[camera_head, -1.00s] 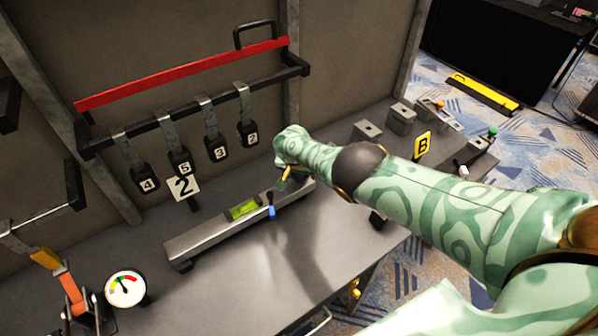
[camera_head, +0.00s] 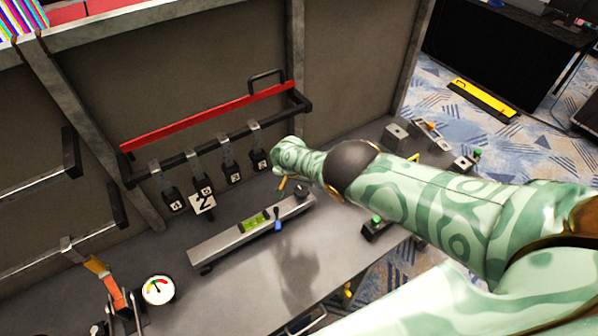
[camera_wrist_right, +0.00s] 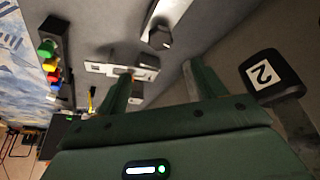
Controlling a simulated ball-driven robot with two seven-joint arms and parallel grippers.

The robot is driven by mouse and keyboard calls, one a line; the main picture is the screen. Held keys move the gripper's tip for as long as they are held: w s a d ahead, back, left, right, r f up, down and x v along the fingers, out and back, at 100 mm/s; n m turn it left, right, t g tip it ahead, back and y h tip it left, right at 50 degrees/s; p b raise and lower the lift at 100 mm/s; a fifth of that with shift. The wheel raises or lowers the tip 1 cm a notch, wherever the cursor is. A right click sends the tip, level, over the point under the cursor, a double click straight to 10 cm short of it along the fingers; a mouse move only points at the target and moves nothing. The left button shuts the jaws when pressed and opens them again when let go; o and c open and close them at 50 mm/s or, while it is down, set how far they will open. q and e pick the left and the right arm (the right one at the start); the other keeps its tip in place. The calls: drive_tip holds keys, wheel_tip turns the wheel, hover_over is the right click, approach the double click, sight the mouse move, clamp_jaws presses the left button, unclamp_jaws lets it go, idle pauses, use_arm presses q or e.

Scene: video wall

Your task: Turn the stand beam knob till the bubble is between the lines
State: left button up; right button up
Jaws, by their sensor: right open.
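The grey stand beam (camera_head: 225,243) lies on the bench in the head view, with a bright green vial (camera_head: 255,222) set in its top. The bubble and lines are too small to tell. A dark knob (camera_head: 302,190) sits at the beam's right end. In the right wrist view, a beam end with a dark knob (camera_wrist_right: 160,36) shows beyond the fingers. My right gripper (camera_wrist_right: 155,92) is open, with nothing between its fingers. In the head view it hangs near the beam's right end, mostly hidden by my arm. My left gripper is in neither current view.
Black tags hang from a rail (camera_head: 205,148) behind the beam, with a "2" card (camera_head: 202,203). A blue-tipped lever (camera_head: 278,222) stands by the vial. A round gauge (camera_head: 158,290) and orange-handled clamp (camera_head: 112,290) are at left. Small blocks stand at right.

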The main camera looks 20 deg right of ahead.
drive_tip(key=shift+p+v, duration=0.6)
drive_tip(key=shift+v, duration=0.15)
